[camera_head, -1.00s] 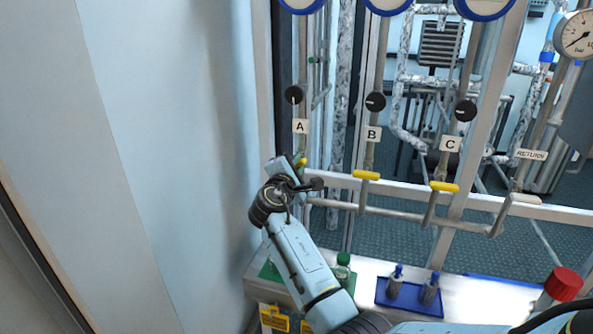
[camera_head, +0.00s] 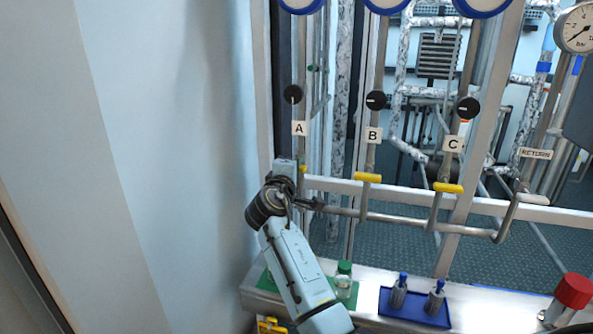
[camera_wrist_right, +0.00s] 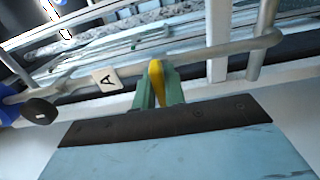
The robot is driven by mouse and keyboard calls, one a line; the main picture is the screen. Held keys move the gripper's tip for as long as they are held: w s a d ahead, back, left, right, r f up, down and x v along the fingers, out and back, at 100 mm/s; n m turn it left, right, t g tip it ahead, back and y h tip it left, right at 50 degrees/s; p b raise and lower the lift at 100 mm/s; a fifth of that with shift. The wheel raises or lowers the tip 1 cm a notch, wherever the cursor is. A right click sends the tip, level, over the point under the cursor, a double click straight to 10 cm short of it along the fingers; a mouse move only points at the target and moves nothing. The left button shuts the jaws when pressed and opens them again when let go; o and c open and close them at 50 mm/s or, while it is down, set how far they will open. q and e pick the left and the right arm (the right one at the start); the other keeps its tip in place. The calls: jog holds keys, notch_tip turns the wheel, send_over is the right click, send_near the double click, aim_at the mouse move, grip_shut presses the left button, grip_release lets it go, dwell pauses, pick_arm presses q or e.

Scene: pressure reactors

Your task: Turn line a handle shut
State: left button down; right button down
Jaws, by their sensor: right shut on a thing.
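The line A handle, a yellow lever (camera_wrist_right: 156,80), sits on the pipe by the label A (camera_wrist_right: 105,80) in the right wrist view. My right gripper (camera_wrist_right: 158,88) is shut on it, with a green finger on each side. In the head view only a small yellow end of this handle (camera_head: 303,169) shows beside my right gripper (camera_head: 290,168). My gripper hides the rest, so its exact angle to the pipe is hard to tell there. My left gripper is not in view.
The yellow handles of line B (camera_head: 368,177) and line C (camera_head: 448,188) lie crosswise to their pipes. A black knob (camera_head: 293,94) sits above label A. Below are a green-capped bottle (camera_head: 344,278), a blue tray (camera_head: 385,307) and a red cap (camera_head: 573,290).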

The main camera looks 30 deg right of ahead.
jog(key=shift+f, duration=0.1)
jog(key=c, duration=1.5)
grip_release()
jog(key=shift+o, duration=0.2)
jog(key=shift+a, duration=0.1)
